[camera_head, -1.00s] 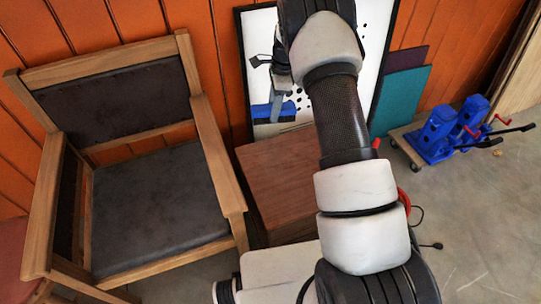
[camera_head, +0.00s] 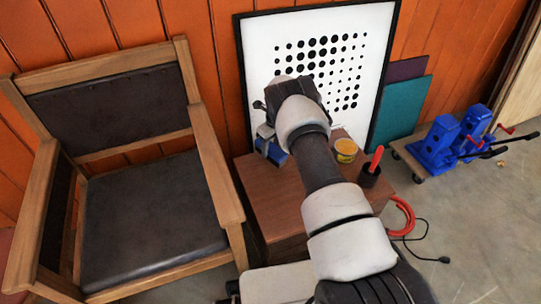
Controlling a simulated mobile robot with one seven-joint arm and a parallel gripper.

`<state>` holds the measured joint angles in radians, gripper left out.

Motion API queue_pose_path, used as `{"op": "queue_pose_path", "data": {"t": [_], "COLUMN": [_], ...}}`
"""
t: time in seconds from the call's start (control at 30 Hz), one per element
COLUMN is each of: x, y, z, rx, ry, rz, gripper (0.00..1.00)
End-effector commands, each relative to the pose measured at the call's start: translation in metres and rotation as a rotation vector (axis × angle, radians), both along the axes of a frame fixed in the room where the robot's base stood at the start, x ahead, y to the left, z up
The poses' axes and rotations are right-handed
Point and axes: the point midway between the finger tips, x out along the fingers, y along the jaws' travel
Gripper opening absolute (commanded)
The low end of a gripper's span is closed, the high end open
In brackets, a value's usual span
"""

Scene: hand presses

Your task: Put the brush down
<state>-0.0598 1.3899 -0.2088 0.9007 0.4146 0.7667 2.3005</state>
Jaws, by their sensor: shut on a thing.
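The brush (camera_head: 275,153) shows as a small blue piece at the far left corner of the brown wooden table (camera_head: 262,190). My gripper (camera_head: 266,135) is shut on it, low over or at the tabletop. I cannot tell whether the brush touches the table. My forearm and wrist hide the gripper's far side and part of the tabletop.
A yellow tin (camera_head: 346,148) and a black cup (camera_head: 369,178) with a red handle stand on the table's right side. A wooden armchair (camera_head: 150,215) is at the left. A framed dotted panel (camera_head: 262,65) leans behind. Blue hand presses (camera_head: 437,145) sit on a dolly at the right.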

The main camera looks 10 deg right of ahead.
Motion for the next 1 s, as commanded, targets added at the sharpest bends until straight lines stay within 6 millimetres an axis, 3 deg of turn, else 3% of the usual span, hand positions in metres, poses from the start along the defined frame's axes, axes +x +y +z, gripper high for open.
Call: {"op": "queue_pose_path", "data": {"t": [0.2,0.6,0.63,0.73,1.0], "x": [0.0,0.0,0.0,0.0,0.0], "y": [0.0,0.0,0.0,0.0,0.0], "z": [-0.032,-0.036,-0.036,-0.036,-0.036], "rx": [0.001,0.0,0.0,0.0,0.0], "ry": [0.0,0.0,0.0,0.0,0.0], "rz": [0.001,0.001,0.001,0.001,0.001], "gripper": [0.22,0.22,0.44,0.59,0.59]}}
